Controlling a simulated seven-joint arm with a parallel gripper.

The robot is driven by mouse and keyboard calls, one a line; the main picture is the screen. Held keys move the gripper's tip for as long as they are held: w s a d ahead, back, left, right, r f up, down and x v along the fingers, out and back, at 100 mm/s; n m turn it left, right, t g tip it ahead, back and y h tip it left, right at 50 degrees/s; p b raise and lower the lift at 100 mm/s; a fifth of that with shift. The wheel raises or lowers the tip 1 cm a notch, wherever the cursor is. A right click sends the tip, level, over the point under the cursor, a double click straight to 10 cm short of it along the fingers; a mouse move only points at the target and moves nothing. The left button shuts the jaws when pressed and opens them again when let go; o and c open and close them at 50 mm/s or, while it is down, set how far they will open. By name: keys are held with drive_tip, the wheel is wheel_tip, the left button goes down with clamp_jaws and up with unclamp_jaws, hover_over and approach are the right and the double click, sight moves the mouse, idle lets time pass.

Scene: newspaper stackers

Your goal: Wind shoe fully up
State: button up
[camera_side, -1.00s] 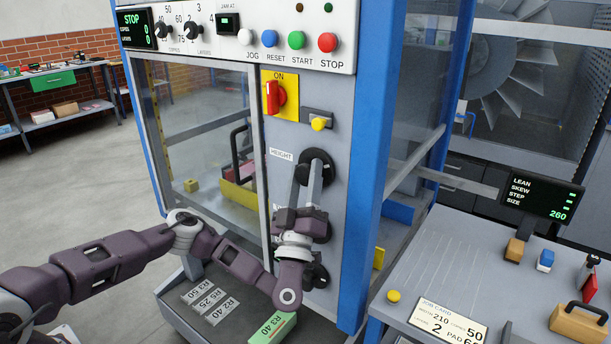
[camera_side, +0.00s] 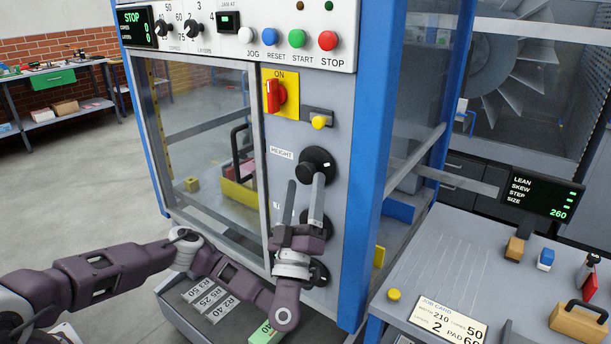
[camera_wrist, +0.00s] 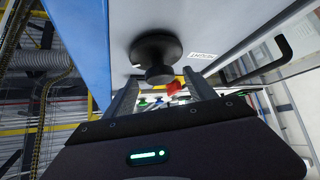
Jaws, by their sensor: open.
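The black round knob (camera_side: 316,165) next to the HEIGHT label (camera_side: 281,153) is on the grey machine panel, with a white mark at its right side. My gripper (camera_side: 305,181) is open and empty just below it in the side view. More black knobs lower on the panel are partly hidden behind my gripper. I cannot tell which part is the shoe.
A red switch (camera_side: 275,96) on a yellow plate and a yellow button (camera_side: 319,122) sit above the knob. A blue post (camera_side: 376,160) stands close on the right. The window (camera_side: 205,150) is on the left. Labelled blocks (camera_side: 208,299) lie in a tray below.

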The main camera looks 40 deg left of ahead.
sight(302, 165)
drive_tip(key=r, duration=0.4)
drive_tip(key=s+r, duration=0.1)
drive_tip(key=r, duration=0.1)
drive_tip(key=shift+d+r, duration=0.1)
drive_tip(key=shift+d, duration=0.15)
